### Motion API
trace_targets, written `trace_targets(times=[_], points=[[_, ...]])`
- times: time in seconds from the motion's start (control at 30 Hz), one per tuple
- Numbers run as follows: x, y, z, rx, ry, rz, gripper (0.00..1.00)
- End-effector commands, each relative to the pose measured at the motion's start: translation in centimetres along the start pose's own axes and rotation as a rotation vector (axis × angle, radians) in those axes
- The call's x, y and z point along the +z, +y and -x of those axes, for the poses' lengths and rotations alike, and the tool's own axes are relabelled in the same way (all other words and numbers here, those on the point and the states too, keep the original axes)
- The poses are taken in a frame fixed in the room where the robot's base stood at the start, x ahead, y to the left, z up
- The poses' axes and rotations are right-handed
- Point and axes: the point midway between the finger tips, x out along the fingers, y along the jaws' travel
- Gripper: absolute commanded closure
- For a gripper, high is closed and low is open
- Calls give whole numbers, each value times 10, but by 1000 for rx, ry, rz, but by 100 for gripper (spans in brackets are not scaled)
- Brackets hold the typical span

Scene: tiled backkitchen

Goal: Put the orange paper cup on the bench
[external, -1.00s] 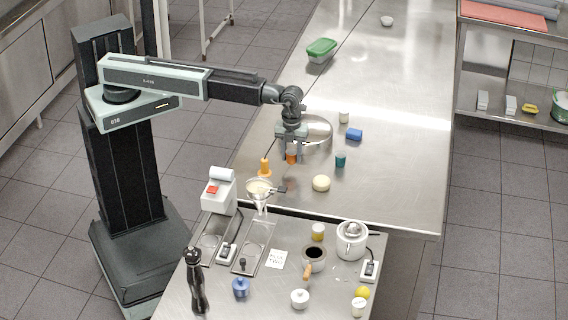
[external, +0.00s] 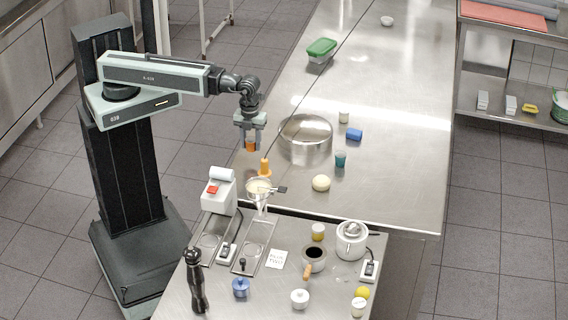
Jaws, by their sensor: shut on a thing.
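The orange paper cup (external: 251,145) is small and sits between the fingers of my gripper (external: 251,144). My gripper points down and is shut on the cup, near the left edge of the steel bench (external: 390,145). The fingers cover the sides of the cup. I cannot tell whether the cup touches the bench or hangs above it.
An orange cone-shaped thing (external: 265,167) stands just in front of the gripper. A large steel pot (external: 305,142) stands to its right. A teal cup (external: 340,160), a blue block (external: 354,134) and a pale round thing (external: 321,183) are further right. The bench's far right is clear.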

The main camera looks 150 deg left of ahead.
Motion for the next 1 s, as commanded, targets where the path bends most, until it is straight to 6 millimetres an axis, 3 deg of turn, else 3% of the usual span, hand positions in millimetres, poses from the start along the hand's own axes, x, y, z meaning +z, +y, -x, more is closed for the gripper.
trace_targets(times=[0.13,0.27,0.37,0.5,0.63,0.87,0.97,1.0], points=[[-6,-1,7,1,0,-18,100],[-40,-4,36,4,0,-111,100],[-83,-4,68,8,0,-236,100],[-156,4,111,14,-1,-443,100],[-223,18,138,18,-2,-640,100],[-317,49,148,22,-3,-933,100],[-363,66,132,22,-3,-1082,100],[-381,73,118,20,-3,-1145,100]])
